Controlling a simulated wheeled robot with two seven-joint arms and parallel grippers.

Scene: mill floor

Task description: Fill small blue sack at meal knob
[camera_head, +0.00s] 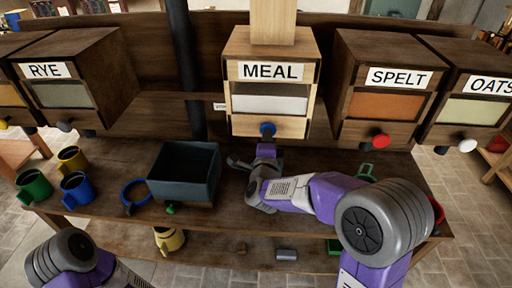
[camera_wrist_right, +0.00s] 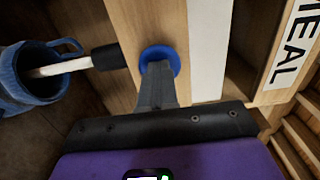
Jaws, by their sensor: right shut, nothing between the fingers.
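The meal bin (camera_head: 275,62) is pale wood with a MEAL label and a white window. Its blue knob (camera_head: 267,129) is low on the front and also shows in the right wrist view (camera_wrist_right: 160,57). My right gripper (camera_head: 266,148) is shut, its fingertips (camera_wrist_right: 156,84) at the knob with nothing between them; whether they touch is unclear. In the wrist view, a white stream runs from a black spout into the small blue sack (camera_wrist_right: 30,85), an open-topped blue container with a loop. My left gripper is out of view.
Green (camera_head: 34,186), yellow (camera_head: 72,159) and blue (camera_head: 77,188) mug-shaped containers stand at left. The rye (camera_head: 78,80) and spelt (camera_head: 384,90) bins flank the meal bin.

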